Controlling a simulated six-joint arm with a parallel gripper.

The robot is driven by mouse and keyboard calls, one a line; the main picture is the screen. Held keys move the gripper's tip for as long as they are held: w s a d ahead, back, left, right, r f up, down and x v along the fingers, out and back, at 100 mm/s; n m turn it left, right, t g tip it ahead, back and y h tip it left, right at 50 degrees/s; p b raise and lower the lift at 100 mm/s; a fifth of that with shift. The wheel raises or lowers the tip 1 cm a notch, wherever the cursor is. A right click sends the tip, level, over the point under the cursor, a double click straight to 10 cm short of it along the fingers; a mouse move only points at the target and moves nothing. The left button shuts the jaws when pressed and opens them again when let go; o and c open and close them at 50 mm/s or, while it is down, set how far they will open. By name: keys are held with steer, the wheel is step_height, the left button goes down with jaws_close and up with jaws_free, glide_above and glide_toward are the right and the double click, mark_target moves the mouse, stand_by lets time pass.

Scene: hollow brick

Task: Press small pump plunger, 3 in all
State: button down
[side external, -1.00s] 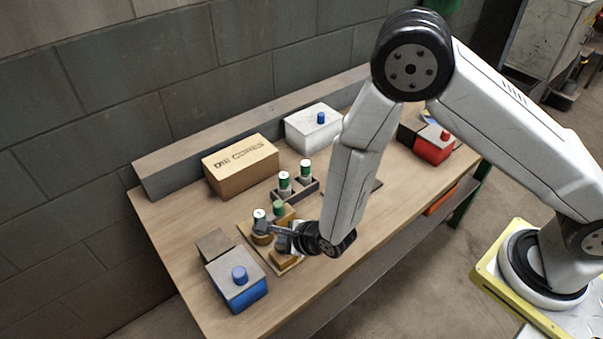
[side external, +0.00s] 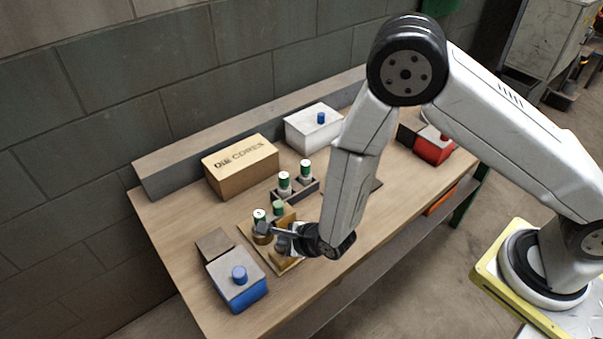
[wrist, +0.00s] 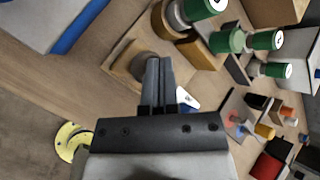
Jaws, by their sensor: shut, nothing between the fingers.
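A wooden board (side external: 277,268) with wooden blocks stands at the near left of the bench. Two green-topped cylinders (side external: 259,216) (side external: 278,207) rise at its back. My gripper (side external: 266,231) is shut and empty, low over the board in front of these cylinders. In the wrist view, the closed fingertips (wrist: 158,64) lie over a dark round piece (wrist: 142,62) on the board (wrist: 113,68). The fingers partly hide it; I cannot tell whether they touch it. I cannot tell which piece is the small pump plunger. A green cylinder (wrist: 203,7) shows at the top.
A dark rack (side external: 296,192) with two more green-topped cylinders stands behind the board. A blue box with a blue knob (side external: 238,290) is at the left front. A cardboard box (side external: 240,166), a white box (side external: 312,134) and a red box (side external: 434,151) stand farther back.

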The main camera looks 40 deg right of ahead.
steer(key=shift+f, duration=0.8)
stand_by(0.9)
steer(key=shift+r, duration=1.55)
steer(key=shift+r, duration=0.1)
steer(key=shift+r, duration=2.4)
steer(key=shift+r, duration=0.1)
stand_by(0.8)
step_height(320, 180, up, 4)
steer(key=shift+f, duration=0.2)
steer(key=shift+f, duration=0.15)
stand_by(0.4)
